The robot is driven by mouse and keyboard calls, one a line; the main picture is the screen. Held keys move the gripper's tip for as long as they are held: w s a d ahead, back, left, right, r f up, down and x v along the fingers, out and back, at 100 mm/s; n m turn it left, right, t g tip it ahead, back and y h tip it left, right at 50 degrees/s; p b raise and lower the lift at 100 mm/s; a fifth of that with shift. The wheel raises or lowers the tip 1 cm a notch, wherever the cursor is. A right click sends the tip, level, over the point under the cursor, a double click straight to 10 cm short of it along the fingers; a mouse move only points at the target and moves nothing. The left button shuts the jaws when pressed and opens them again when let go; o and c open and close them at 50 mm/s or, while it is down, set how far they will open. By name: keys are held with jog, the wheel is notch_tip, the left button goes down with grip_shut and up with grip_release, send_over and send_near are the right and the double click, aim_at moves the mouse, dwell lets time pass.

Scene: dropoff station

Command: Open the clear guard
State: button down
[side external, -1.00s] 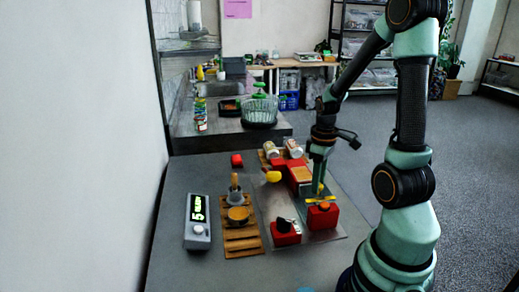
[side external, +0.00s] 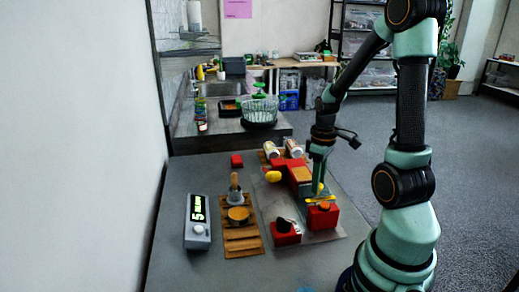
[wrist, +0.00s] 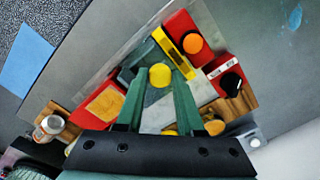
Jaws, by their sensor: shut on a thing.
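A red box (side external: 323,218) with an orange button (wrist: 192,43) on top stands at the front right of a metal plate. A yellow bar (side external: 321,199) runs along the box's edge; it also shows in the wrist view (wrist: 176,52). It appears to belong to the clear guard, whose transparent panel I cannot make out. My gripper (side external: 318,192) points down at this bar, with its green fingers shut on it. In the wrist view my gripper (wrist: 163,50) hides part of the contact.
A red box with a black knob (side external: 285,233) stands to the left. A yellow knob (side external: 273,176) and two cans (side external: 271,150) are behind. A wooden rack (side external: 241,243) and a display box (side external: 197,222) stand farther left.

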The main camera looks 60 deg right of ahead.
jog(key=w+d, duration=0.7)
jog(key=w, duration=0.1)
jog(key=shift+d, duration=0.4)
jog(key=c, duration=0.5)
grip_release()
jog(key=shift+s, duration=0.1)
notch_tip(320, 180, up, 12)
jog(key=shift+r, duration=0.1)
jog(key=s+a+r+t, duration=0.1)
jog(key=a+t, duration=0.1)
jog(key=a, duration=0.7)
jog(key=a+r+t, duration=0.1)
jog(key=a, duration=0.9)
jog(key=s+a+r+t, duration=0.1)
jog(key=a+t, duration=0.1)
jog(key=a, duration=0.7)
jog(key=shift+s+a+r+t, duration=0.15)
jog(key=shift+s+r+t, duration=0.05)
jog(key=shift+s+t, duration=0.1)
